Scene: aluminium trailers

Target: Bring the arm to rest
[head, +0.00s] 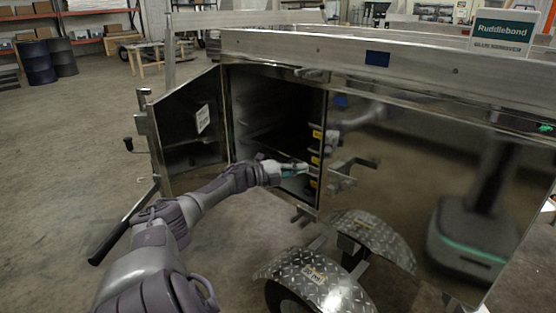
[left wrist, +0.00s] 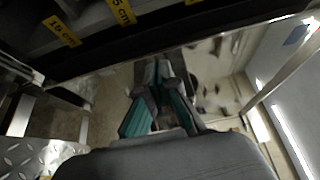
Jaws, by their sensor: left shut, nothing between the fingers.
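My left arm (head: 186,210) reaches forward from the bottom of the head view. Its left gripper (head: 302,169) is at the opening of the trailer's side compartment (head: 285,110), by the right edge with the yellow labels. In the left wrist view the left gripper (left wrist: 163,68) shows its fingers closed together, with nothing between them. Yellow labels (left wrist: 121,11) with centimetre markings show above the fingers there. My right gripper is not in view.
The compartment door (head: 190,125) stands open to the left. A shiny side panel (head: 420,190) mirrors my body. Diamond-plate fenders (head: 318,286) are below right. A black-handled bar (head: 122,225) sticks out at left. Barrels (head: 38,64) stand far off. The left floor is mostly clear.

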